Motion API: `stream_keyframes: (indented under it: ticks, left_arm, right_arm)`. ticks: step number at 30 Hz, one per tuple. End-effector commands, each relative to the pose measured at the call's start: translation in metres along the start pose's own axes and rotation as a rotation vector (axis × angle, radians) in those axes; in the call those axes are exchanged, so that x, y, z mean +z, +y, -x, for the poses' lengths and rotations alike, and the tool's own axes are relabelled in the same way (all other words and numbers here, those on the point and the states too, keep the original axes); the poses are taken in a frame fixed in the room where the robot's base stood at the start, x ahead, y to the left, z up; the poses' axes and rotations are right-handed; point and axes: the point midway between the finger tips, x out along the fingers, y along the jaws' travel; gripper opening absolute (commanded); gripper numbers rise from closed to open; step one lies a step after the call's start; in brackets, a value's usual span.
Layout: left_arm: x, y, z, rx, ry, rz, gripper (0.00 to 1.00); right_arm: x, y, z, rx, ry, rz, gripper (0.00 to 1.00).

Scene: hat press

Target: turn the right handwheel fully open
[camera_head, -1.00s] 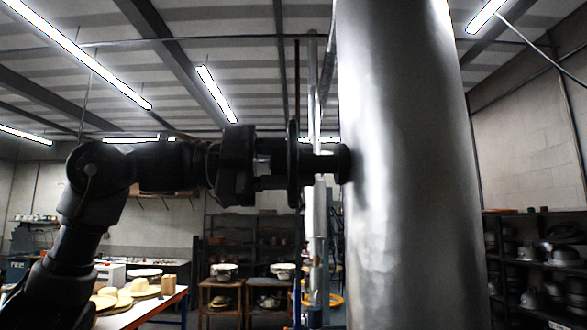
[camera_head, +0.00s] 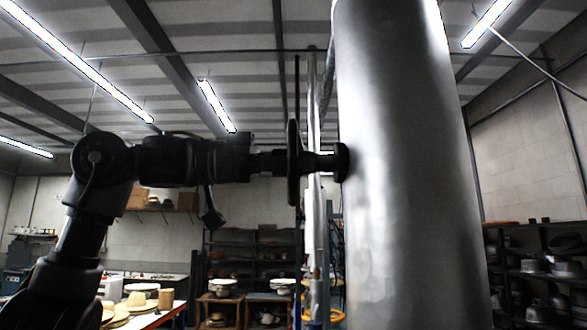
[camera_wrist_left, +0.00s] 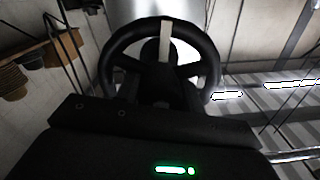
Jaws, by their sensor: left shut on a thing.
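The black handwheel (camera_head: 293,163) shows edge-on in the head view, on a short dark shaft fixed to the left side of a tall silver cylinder (camera_head: 400,180). My left gripper (camera_head: 272,163) reaches it from the left and is shut on it. In the left wrist view the handwheel (camera_wrist_left: 108,68) faces the camera as a round black rim with spokes and a pale mark at the top. My gripper's dark body (camera_wrist_left: 150,130) hides its lower part, so the exact gripped spot is hard to see. My right gripper is not in view.
A vertical pipe (camera_head: 314,240) stands just behind the handwheel. A table with straw hats (camera_head: 135,299) is at the lower left. The air left of the wheel holds only my arm.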

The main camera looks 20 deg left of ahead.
Motion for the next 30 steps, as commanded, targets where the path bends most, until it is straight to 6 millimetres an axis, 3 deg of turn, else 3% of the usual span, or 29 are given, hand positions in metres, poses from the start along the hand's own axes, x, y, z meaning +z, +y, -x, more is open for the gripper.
stream_keyframes:
  ticks: [30]
  left_arm:
    - [0.003, 0.001, 0.000, 0.002, -0.020, 0.968, 0.15]
  right_arm:
    - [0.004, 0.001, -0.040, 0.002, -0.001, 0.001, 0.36]
